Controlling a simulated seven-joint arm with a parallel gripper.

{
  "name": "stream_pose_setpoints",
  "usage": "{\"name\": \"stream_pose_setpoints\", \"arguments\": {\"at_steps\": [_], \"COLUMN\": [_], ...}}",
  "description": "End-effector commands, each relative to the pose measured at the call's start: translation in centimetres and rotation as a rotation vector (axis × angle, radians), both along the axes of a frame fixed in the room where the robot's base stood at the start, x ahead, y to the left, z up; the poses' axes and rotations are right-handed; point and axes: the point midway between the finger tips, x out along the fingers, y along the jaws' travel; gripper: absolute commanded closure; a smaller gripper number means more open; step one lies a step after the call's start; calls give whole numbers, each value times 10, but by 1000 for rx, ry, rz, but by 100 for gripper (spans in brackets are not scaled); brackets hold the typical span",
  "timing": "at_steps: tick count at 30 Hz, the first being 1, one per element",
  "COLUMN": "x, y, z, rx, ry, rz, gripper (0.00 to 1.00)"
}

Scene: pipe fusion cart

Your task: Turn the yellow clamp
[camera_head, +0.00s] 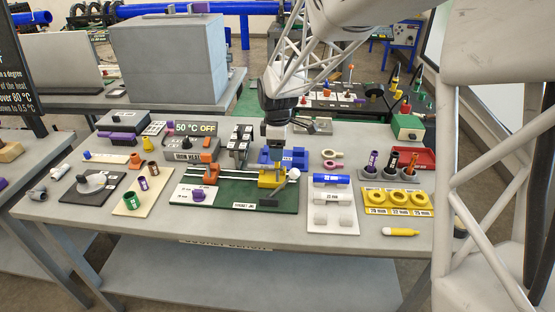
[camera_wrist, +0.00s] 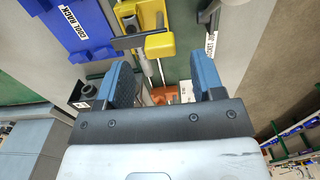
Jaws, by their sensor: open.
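The yellow clamp (camera_head: 271,178) stands on the right part of the dark green jig board (camera_head: 240,203), on the pale rails. In the wrist view the yellow clamp (camera_wrist: 130,15) is at the top centre, with a dark bar and a yellow block (camera_wrist: 160,45) beside it. My gripper (camera_head: 276,138) is above and behind the clamp in the head view, apart from it. In the wrist view my gripper's (camera_wrist: 164,75) two blue fingers are spread, with nothing held between them. The orange clamp (camera_head: 210,173) sits on the left part of the jig and shows between the fingers (camera_wrist: 163,93).
The blue cool rack (camera_head: 283,157) stands close behind the yellow clamp. A grey heater box (camera_head: 184,148) is behind the jig at left. A white board with a blue pipe (camera_head: 331,180) and a yellow ring tray (camera_head: 398,202) are to the right. The front bench edge is clear.

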Motion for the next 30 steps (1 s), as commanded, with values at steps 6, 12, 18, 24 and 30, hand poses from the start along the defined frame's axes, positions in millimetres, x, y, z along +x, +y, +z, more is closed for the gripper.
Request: {"name": "stream_pose_setpoints", "arguments": {"at_steps": [6,12,18,24,30], "x": [-1,0,0,0,0], "y": [0,0,0,0,0], "z": [-26,-40,-42,-42,-42], "rx": [-1,0,0,0,0], "ry": [2,1,0,0,0], "rz": [0,0,0,0,0], "gripper": [38,38,38,44,75]}}
